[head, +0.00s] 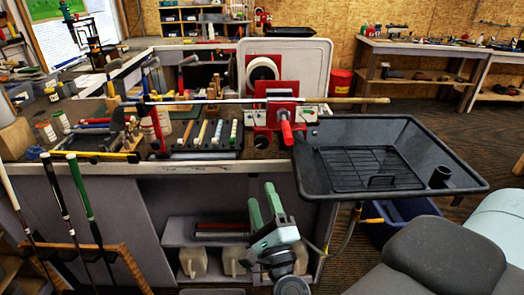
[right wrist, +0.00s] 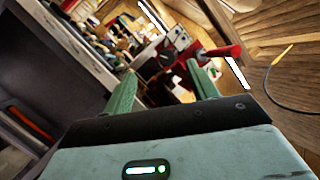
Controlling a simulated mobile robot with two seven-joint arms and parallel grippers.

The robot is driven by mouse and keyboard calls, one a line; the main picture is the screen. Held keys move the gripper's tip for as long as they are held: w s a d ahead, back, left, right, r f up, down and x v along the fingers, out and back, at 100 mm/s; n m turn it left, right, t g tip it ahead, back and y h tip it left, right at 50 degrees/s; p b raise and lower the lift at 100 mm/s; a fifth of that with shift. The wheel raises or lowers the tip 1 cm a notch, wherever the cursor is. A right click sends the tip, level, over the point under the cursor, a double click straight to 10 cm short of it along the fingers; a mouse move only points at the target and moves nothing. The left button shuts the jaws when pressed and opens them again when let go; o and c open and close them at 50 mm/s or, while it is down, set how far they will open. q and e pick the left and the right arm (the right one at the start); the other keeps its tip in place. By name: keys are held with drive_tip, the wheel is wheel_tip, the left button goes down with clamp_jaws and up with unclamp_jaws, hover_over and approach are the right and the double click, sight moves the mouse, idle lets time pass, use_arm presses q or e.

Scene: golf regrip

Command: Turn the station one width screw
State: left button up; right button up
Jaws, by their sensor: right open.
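The red vise (head: 262,115) stands at the front edge of the bench with a golf shaft (head: 215,100) lying level across it. Its red screw handle (head: 287,132) sticks out toward me; I take this as the width screw. The handle also shows in the right wrist view (right wrist: 222,52), just beyond the fingertips. My right gripper (head: 264,202) is open and empty, below the handle and in front of the bench, with its green fingers pointing up. The fingers show apart in the right wrist view (right wrist: 162,76), not touching the handle. My left gripper is not in view.
A black tray (head: 465,183) with a wire rack sits right of the vise, close to my right gripper. Tools and several grips lie on the bench left of the vise. Clubs (head: 82,195) lean in a wooden rack at left. A blue bin (head: 385,225) stands under the tray.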

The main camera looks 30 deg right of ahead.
sight(261, 144)
drive_tip(key=w+d+r+m+g+h, duration=0.3)
drive_tip(key=w+r+m+g, duration=0.2)
drive_tip(key=m, duration=1.1)
drive_tip(key=shift+w+d+g, duration=0.3)
drive_tip(key=shift+d+g, duration=0.05)
drive_tip(key=shift+g, duration=0.25)
drive_tip(key=shift+w, duration=0.1)
drive_tip(key=x, duration=0.7)
drive_tip(key=shift+w+d+p, duration=0.2)
drive_tip(key=shift+w+p, duration=0.1)
drive_tip(key=shift+p, duration=0.05)
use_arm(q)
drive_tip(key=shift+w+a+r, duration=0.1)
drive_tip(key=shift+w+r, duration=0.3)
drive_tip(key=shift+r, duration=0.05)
